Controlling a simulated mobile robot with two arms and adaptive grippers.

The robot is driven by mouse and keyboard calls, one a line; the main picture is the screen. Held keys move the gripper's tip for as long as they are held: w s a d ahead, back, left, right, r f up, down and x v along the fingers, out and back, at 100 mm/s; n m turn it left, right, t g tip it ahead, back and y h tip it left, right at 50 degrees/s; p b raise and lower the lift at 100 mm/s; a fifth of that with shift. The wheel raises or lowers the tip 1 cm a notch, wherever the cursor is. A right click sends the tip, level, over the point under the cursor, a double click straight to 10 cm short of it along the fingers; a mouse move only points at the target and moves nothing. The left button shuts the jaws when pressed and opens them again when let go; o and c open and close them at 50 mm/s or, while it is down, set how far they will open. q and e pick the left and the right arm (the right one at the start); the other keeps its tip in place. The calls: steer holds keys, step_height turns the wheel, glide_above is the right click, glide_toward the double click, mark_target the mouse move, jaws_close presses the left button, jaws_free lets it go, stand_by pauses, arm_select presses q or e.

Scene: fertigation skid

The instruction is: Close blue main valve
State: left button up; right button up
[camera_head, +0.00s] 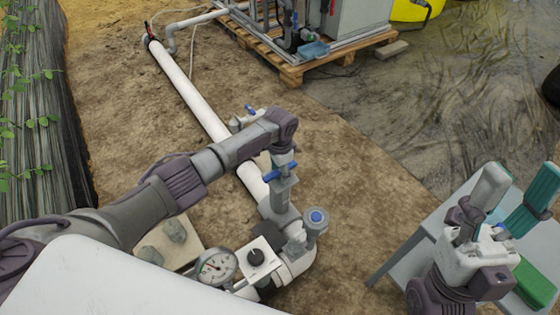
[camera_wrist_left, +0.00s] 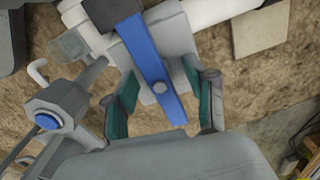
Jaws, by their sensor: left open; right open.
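The blue valve handle (camera_head: 271,175) sits on a grey valve body on the white pipe, partly hidden by my left gripper. In the left wrist view the long flat blue handle (camera_wrist_left: 152,66) lies crosswise to the pipe, with a bolt near its lower end. My left gripper (camera_wrist_left: 166,100) is open, with one teal-padded finger on each side of the handle's near end and gaps between. In the head view this gripper (camera_head: 284,163) points down over the valve. My right gripper (camera_head: 513,198) is open and empty at the lower right, pointing up.
A round gauge (camera_head: 217,267) and a white box with a black knob (camera_head: 256,257) stand near the pipe's end. A blue-capped fitting (camera_head: 316,217) is close right of the valve. Another small blue handle (camera_head: 251,109) is farther back. A grey table (camera_head: 385,262) is at right.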

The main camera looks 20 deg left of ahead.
arm_select(q)
step_height(320, 180, up, 3)
steer(key=p, duration=0.2)
steer(key=shift+p, duration=0.3)
step_height(320, 180, up, 2)
steer(key=p, duration=0.2)
steer(key=shift+r+p, duration=0.15)
steer(key=shift+p, duration=0.15)
arm_select(e)
steer(key=w+a+f+g+h, duration=0.1)
steer(key=w+f+g+h, duration=0.3)
steer(key=w+f+g, duration=0.85)
arm_select(q)
step_height(320, 180, up, 2)
steer(key=shift+r+p, duration=0.1)
steer(key=shift+p, duration=1.05)
step_height(320, 180, up, 2)
steer(key=shift+p, duration=1.1)
arm_select(e)
steer(key=s+d+f+g+h, duration=0.2)
steer(key=s+f+g, duration=0.3)
steer(key=f, duration=0.3)
steer(key=s+d+f+g+h, duration=0.2)
steer(key=s+d+f+g, duration=0.1)
steer(key=s+f+g, duration=0.3)
steer(key=shift+f+m+g, duration=0.3)
steer(key=shift+f+g, duration=0.55)
steer(key=shift+f, duration=0.05)
